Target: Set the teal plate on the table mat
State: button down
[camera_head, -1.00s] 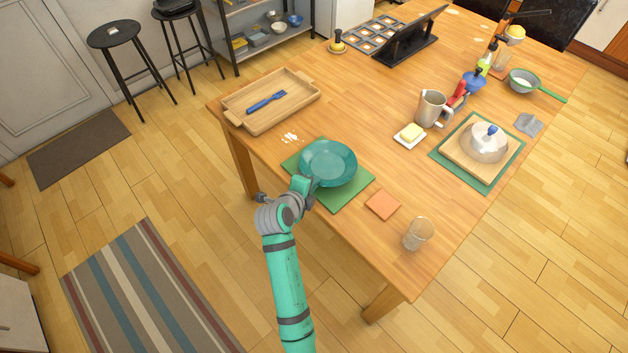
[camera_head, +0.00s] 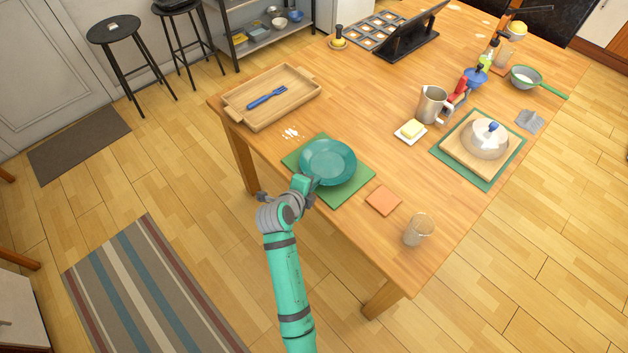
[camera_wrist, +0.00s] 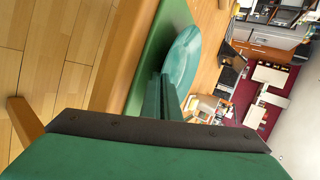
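The teal plate (camera_head: 328,161) is over the green table mat (camera_head: 352,186) near the table's front left edge. In the wrist view the plate (camera_wrist: 182,62) looks nearly level, beside the mat (camera_wrist: 158,45); whether it rests fully on the mat I cannot tell. My gripper (camera_head: 312,183) is at the plate's near rim. In the wrist view its fingers (camera_wrist: 161,97) reach to the rim and look close together, with the plate's edge at their tips. The exact grip on the rim is small and partly hidden.
An orange coaster (camera_head: 383,200) and a glass (camera_head: 418,230) stand to the right. A butter dish (camera_head: 410,132), a metal pitcher (camera_head: 433,104) and a lidded pot (camera_head: 486,140) are farther right.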

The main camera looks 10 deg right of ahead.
jog(key=shift+f, duration=0.25)
dwell(0.4)
jog(key=c, duration=1.9)
grip_release()
jog(key=shift+c, duration=0.2)
jog(key=shift+f, duration=0.15)
jog(key=shift+s+f, duration=0.1)
jog(key=shift+f, duration=0.1)
jog(key=shift+a, duration=0.15)
jog(key=v, duration=1.1)
jog(key=shift+d+r, duration=0.2)
jog(key=shift+r, duration=0.2)
grip_shut()
